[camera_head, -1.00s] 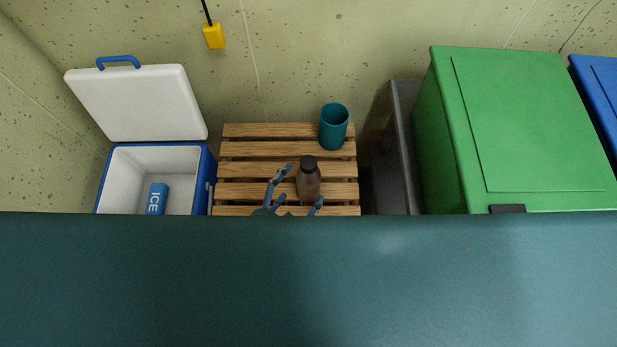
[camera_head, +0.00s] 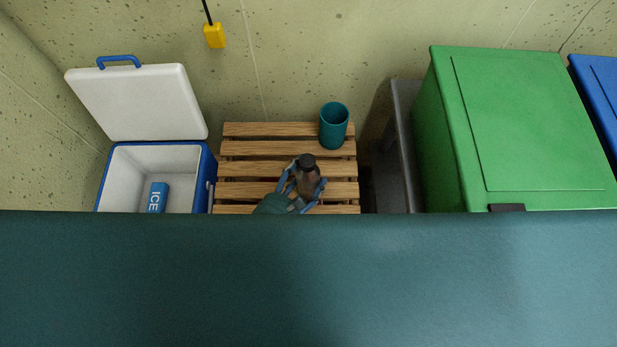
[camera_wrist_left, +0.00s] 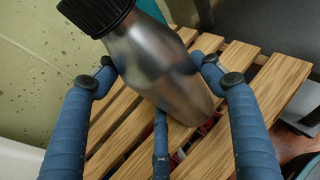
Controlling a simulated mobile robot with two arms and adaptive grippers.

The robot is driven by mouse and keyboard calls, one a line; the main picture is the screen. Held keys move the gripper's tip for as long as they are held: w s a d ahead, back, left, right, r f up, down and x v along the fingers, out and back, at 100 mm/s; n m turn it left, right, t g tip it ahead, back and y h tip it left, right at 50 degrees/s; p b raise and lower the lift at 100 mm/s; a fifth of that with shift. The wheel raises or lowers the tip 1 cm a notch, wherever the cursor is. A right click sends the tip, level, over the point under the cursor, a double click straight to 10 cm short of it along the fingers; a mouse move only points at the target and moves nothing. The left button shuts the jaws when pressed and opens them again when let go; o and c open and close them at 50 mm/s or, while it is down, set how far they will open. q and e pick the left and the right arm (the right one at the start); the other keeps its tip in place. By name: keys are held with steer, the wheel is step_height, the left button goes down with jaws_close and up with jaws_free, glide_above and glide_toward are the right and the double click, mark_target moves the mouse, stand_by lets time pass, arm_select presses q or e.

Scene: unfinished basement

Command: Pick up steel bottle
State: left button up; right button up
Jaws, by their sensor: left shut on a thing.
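The steel bottle (camera_head: 308,178) with its black cap stands on the wooden slatted surface in the head view. My left gripper (camera_head: 302,187) is closed around its body, with blue fingers on both sides. In the left wrist view the shiny grey bottle (camera_wrist_left: 160,70) sits between the fingers of my left gripper (camera_wrist_left: 160,80), its cap (camera_wrist_left: 97,14) toward the upper left. The bottle's lower part is partly hidden by the gripper in the head view. My right gripper is not in view.
A teal cup (camera_head: 333,127) stands behind and right of the bottle on the slats (camera_head: 262,148). An open cooler (camera_head: 212,170) with an ice pack (camera_head: 157,197) is at left. A green bin (camera_head: 520,130) is at right. My teal body covers the foreground.

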arm_select(q)
steer(key=shift+d+r, duration=0.1)
step_height(320, 180, up, 20)
steer(key=p, duration=1.9)
